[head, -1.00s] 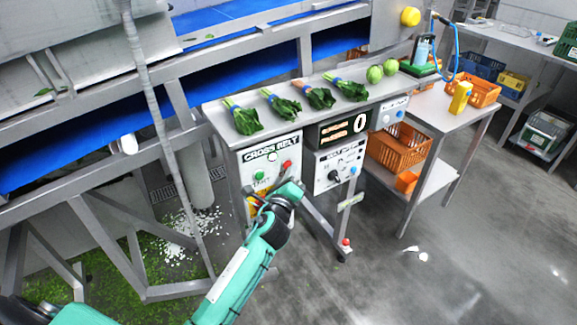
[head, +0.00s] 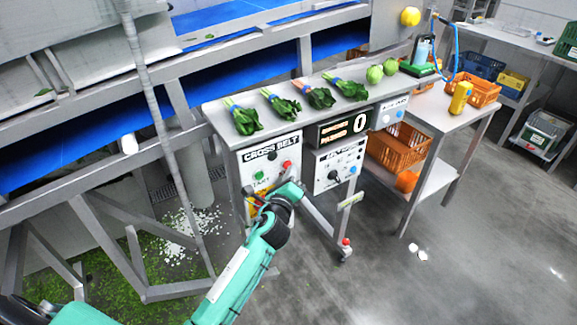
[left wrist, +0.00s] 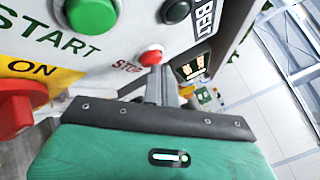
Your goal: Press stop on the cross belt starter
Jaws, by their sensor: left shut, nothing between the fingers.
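The cross belt starter (head: 247,172) is a white panel on the front of the steel bench. It carries a green start button (head: 259,175), a red stop button (head: 287,165) and a dark round lamp (head: 272,156). In the left wrist view the red stop button (left wrist: 151,57) sits right of the green start button (left wrist: 92,12), and the lamp (left wrist: 176,11) is dark. My left gripper (head: 291,185) is shut and empty. Its fingertips (left wrist: 159,70) are at the lower edge of the stop button; I cannot tell whether they touch. My right gripper is out of view.
A larger red knob (left wrist: 18,103) on yellow sits below the start button. A second control panel (head: 338,168) and a display (head: 343,129) are to the right. Leafy bunches (head: 243,120) lie on the bench top (head: 215,112). Open floor lies in front.

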